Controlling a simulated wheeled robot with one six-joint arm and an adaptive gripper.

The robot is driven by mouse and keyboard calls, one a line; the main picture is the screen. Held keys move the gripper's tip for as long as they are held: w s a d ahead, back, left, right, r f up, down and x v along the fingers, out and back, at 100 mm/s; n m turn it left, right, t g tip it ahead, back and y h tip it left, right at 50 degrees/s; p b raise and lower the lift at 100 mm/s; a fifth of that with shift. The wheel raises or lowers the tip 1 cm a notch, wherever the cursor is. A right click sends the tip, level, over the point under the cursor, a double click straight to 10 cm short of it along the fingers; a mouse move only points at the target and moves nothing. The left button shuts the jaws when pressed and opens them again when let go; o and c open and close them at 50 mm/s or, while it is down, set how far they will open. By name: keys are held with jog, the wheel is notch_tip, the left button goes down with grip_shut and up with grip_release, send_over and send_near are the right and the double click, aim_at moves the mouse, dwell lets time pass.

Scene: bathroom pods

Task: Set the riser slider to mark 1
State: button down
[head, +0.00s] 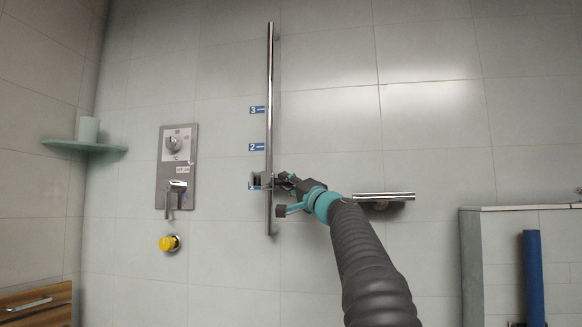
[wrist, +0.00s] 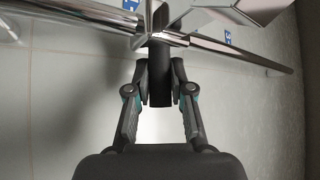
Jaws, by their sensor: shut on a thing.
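The chrome riser rail (head: 270,75) stands upright on the tiled wall. Blue labels with mark 3 (head: 257,110) and mark 2 (head: 256,147) sit left of it. The riser slider (head: 262,180) is low on the rail, level with a lower blue label (head: 252,187) that it partly covers. My gripper (head: 287,180) reaches it from the right. In the wrist view my gripper (wrist: 160,82) is shut on the slider's dark handle (wrist: 160,55).
A grey mixer panel (head: 177,150) with a lever and a yellow knob (head: 169,243) below it are left of the rail. A chrome shelf (head: 385,196) is right, close to my arm. A corner shelf (head: 85,146) holds a cup. A blue post (head: 533,275) stands far right.

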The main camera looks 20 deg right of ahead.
jog(key=shift+w+d+f, duration=0.2)
jog(key=shift+d+f, duration=0.15)
jog(key=c, duration=1.4)
grip_release()
jog(key=o, duration=0.4)
jog(key=shift+d+f, duration=0.1)
jog(key=shift+a, duration=0.35)
jog(key=v, duration=1.2)
jog(key=shift+s+r, duration=0.1)
jog(key=shift+r, duration=0.2)
